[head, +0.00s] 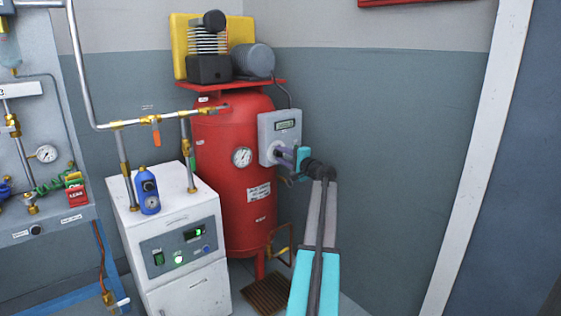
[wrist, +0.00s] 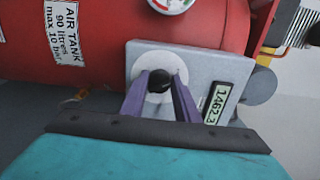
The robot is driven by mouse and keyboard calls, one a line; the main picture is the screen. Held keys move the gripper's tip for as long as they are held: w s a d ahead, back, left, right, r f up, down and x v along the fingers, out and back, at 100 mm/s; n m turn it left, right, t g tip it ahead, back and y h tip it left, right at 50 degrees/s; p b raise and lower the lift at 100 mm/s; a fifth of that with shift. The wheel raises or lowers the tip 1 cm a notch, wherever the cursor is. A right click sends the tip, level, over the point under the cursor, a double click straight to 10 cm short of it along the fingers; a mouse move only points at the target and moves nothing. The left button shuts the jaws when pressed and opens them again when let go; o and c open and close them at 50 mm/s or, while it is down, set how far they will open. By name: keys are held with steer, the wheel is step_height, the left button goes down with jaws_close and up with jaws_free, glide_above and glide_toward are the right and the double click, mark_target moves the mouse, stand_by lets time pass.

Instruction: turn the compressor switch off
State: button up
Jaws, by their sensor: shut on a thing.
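The compressor switch shows in the wrist view as a black round knob (wrist: 159,80) on a pale disc (wrist: 143,88) on the grey switch box (wrist: 200,66). The same grey box (head: 281,127) is on the right side of the red air tank (head: 232,190) in the head view. My gripper (wrist: 160,84) has its two purple fingers on either side of the knob, shut on it. I cannot tell which position the knob points to.
A white dryer cabinet (head: 160,220) stands left of the tank, with a blue filter (head: 149,190) in front of pipes. A round gauge (head: 241,157) is on the tank. The compressor motor (head: 253,60) sits on top.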

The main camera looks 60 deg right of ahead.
steer(key=shift+w+r+n, duration=0.15)
steer(key=shift+n, duration=0.15)
steer(key=o, duration=1)
steer(key=shift+o, duration=0.2)
steer(key=shift+s, duration=0.25)
steer(key=p+v, duration=0.2)
steer(key=v, duration=1.1)
steer(key=shift+s, duration=0.2)
steer(key=shift+a, duration=0.15)
